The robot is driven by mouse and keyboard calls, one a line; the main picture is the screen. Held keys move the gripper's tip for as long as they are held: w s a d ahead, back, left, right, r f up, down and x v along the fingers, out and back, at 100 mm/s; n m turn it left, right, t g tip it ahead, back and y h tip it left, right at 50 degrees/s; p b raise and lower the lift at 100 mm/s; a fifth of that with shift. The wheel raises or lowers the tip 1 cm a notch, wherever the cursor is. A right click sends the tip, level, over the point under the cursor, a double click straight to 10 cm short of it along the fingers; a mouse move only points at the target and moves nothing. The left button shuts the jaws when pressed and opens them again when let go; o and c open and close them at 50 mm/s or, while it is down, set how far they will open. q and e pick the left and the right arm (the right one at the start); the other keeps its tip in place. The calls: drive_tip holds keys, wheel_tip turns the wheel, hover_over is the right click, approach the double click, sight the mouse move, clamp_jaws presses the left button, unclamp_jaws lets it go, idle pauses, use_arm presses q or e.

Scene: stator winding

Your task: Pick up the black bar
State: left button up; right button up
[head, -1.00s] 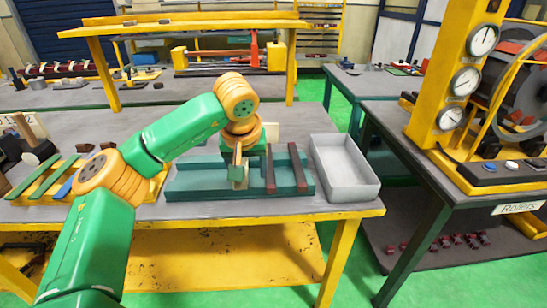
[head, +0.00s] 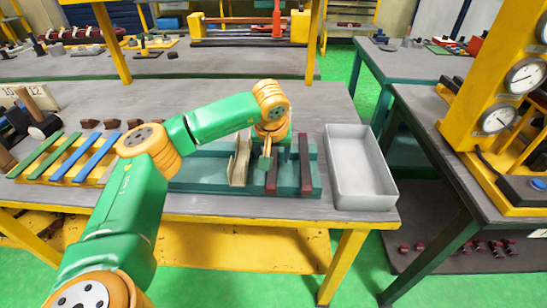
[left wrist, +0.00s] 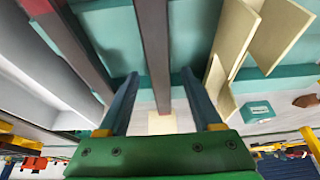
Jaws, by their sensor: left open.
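Two dark, brownish-black bars lie side by side on a teal tray (head: 205,180). My left gripper (head: 267,162) is over the left dark bar (head: 271,185) and hides part of it. The right dark bar (head: 304,165) is a little to its right. In the left wrist view, the open fingers (left wrist: 160,78) stand either side of one dark bar (left wrist: 153,45), with gaps on both sides. The other dark bar (left wrist: 78,45) is left of the fingers. Whether the fingertips reach down beside the bar is hard to tell. My right gripper is not in view.
Cream upright plates (head: 240,160) stand on the tray just left of my gripper; they also show in the left wrist view (left wrist: 240,45). A grey empty bin (head: 390,185) stands right of the tray. Green and blue strips (head: 98,157) lie on a yellow rack at left.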

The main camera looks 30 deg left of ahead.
use_arm(q)
drive_tip(key=shift+s+r, duration=0.1)
drive_tip(key=shift+s, duration=0.05)
clamp_jaws()
idle(1.2)
